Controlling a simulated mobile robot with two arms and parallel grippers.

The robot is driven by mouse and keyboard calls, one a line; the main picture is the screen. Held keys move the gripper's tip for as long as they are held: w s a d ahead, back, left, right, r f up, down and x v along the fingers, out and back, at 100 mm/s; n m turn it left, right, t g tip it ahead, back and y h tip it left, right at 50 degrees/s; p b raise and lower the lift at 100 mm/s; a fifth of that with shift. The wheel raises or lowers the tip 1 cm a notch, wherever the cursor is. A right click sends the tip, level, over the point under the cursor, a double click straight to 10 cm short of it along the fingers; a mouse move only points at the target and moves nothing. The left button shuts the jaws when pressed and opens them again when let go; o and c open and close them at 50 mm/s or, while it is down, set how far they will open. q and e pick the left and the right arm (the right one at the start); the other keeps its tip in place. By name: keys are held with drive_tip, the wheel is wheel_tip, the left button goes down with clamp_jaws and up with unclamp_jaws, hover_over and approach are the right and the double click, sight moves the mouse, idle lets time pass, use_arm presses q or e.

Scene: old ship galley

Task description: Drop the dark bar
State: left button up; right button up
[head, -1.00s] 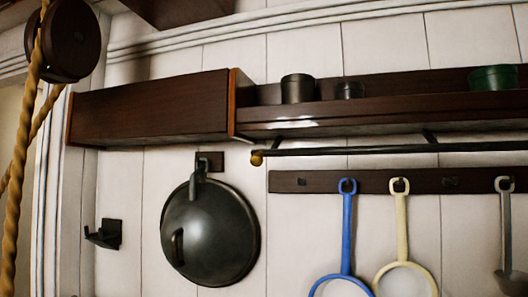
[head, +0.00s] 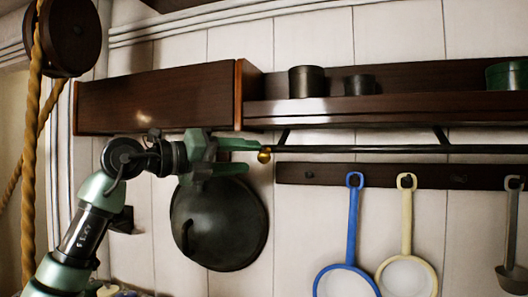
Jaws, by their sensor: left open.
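My left gripper (head: 250,156) is open and empty at the bar's left end. Its green fingers point right, one above and one below the knob's height, with the knob at or just past their tips. I cannot tell whether they touch it. My right gripper is not in view.
A dark wooden shelf (head: 390,108) with tins stands above the bar; a closed wooden cabinet (head: 155,97) adjoins it. A dark round lid (head: 220,225) hangs below my gripper. Rope (head: 30,160) hangs at left.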

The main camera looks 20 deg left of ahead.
sight(260, 155)
use_arm(q)
drive_tip(key=p+x, duration=0.1)
drive_tip(key=x, duration=0.3)
drive_tip(key=shift+w+d+r+p, duration=0.15)
drive_tip(key=shift+d+p, duration=0.1)
drive_tip(key=shift+p, duration=0.15)
drive_tip(key=shift+w+d, duration=0.4)
drive_tip(key=shift+w, duration=0.05)
drive_tip(key=shift+a, duration=0.1)
clamp_jaws()
drive_tip(key=shift+f, duration=0.4)
